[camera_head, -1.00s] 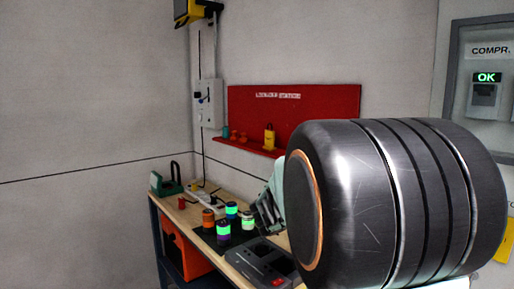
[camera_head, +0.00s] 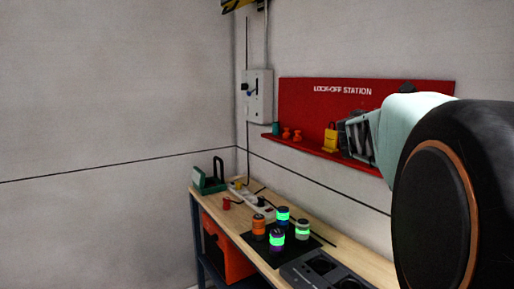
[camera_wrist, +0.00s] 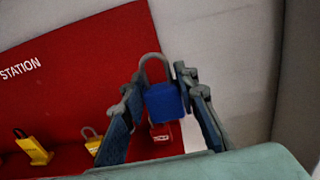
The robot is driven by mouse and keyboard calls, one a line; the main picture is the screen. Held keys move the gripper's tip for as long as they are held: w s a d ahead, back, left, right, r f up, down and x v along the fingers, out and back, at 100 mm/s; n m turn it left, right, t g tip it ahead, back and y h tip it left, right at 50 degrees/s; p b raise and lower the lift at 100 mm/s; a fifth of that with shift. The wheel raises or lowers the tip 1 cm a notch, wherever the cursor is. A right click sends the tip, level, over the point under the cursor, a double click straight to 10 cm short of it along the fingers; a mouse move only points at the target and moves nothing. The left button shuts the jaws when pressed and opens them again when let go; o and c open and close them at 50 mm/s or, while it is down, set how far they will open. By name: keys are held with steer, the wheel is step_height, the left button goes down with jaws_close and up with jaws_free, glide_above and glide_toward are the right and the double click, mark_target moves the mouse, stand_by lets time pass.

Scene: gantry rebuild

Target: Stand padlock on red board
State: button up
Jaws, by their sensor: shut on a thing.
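A blue padlock (camera_wrist: 163,101) with a grey shackle is upright between the fingers of my gripper (camera_wrist: 160,90) in the wrist view, and the fingers are shut on it. The red board (camera_head: 370,100), lettered "LOCK-OFF STATION", is on the wall and has a narrow red ledge (camera_head: 312,149). In the head view my gripper (camera_head: 355,138) is in front of the board's right part, at about ledge height. The blue padlock cannot be made out there. I cannot tell whether it touches the ledge.
A yellow padlock (camera_head: 330,138) stands on the ledge, with small orange items (camera_head: 286,133) to its left. In the wrist view a red padlock (camera_wrist: 160,132) shows behind the blue one, and yellow ones stand leftward. The workbench (camera_head: 222,208) below holds several coloured cylinders and a power strip.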

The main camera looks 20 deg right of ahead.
steer(key=w+d+f, duration=0.1)
steer(key=w+f, duration=0.1)
steer(key=w, duration=0.2)
steer(key=w+d+f+p, duration=0.1)
steer(key=w+d+f, duration=0.1)
steer(key=w+f, duration=0.1)
steer(key=w+d+f+p, duration=0.1)
steer(key=w+f, duration=0.2)
steer(key=w, duration=0.2)
steer(key=shift+w+d+f, duration=0.1)
steer(key=shift+d+f, duration=0.15)
steer(key=shift+d, duration=0.1)
steer(key=shift+w+d+f, duration=0.15)
steer(key=shift+w+f, duration=0.25)
steer(key=shift+f, duration=1.65)
steer(key=shift+f, duration=0.1)
steer(key=shift+f+b, duration=0.2)
steer(key=shift+b, duration=0.1)
steer(key=o, duration=1.2)
steer(key=shift+r, duration=0.1)
